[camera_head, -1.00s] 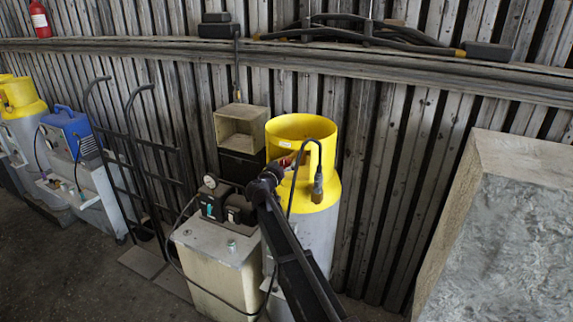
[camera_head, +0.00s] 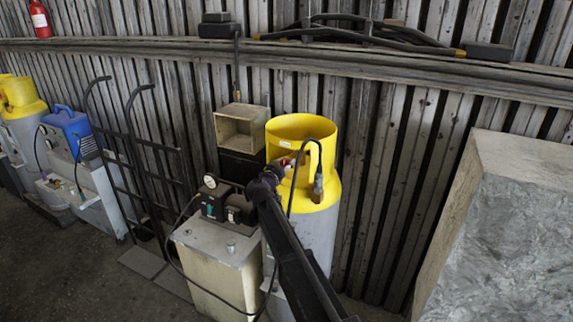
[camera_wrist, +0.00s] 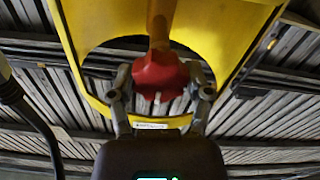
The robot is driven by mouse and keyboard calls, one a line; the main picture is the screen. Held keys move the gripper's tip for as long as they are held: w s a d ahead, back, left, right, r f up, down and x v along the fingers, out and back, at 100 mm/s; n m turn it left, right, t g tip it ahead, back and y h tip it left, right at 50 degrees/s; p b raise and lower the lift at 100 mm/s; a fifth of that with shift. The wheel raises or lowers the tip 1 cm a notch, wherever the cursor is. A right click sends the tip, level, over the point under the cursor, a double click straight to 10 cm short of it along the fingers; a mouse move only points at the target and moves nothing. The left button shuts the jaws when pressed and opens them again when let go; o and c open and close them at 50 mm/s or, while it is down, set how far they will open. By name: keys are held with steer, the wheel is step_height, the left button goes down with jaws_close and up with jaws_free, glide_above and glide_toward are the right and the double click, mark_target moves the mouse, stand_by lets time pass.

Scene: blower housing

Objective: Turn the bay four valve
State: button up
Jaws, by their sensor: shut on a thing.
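A red valve knob (camera_wrist: 160,76) sits inside the opening of the yellow collar (camera_wrist: 215,35) in the wrist view. My gripper (camera_wrist: 161,88) has one finger on each side of the knob and is shut on it. In the head view the yellow collar (camera_head: 302,128) tops a grey cylinder (camera_head: 316,236). My gripper (camera_head: 283,168) reaches to the collar's left side, and only a small bit of red shows there. My arm hides part of the cylinder.
A pale box-shaped unit (camera_head: 215,262) with a gauge and black parts stands left of the cylinder. A black hose (camera_head: 318,165) loops over the collar. A hand truck (camera_head: 135,160) and a blue machine (camera_head: 70,135) stand farther left. A large stone-like block (camera_head: 510,230) is at the right.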

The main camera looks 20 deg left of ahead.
steer(key=n, duration=0.5)
steer(key=shift+a+n, duration=0.1)
steer(key=shift+n, duration=0.2)
steer(key=n, duration=1.1)
steer(key=shift+a+f, duration=0.1)
steer(key=shift+f, duration=0.05)
steer(key=n, duration=0.4)
steer(key=shift+n, duration=0.3)
steer(key=o, duration=1.1)
steer(key=shift+w+f, duration=0.1)
steer(key=shift+o, duration=0.2)
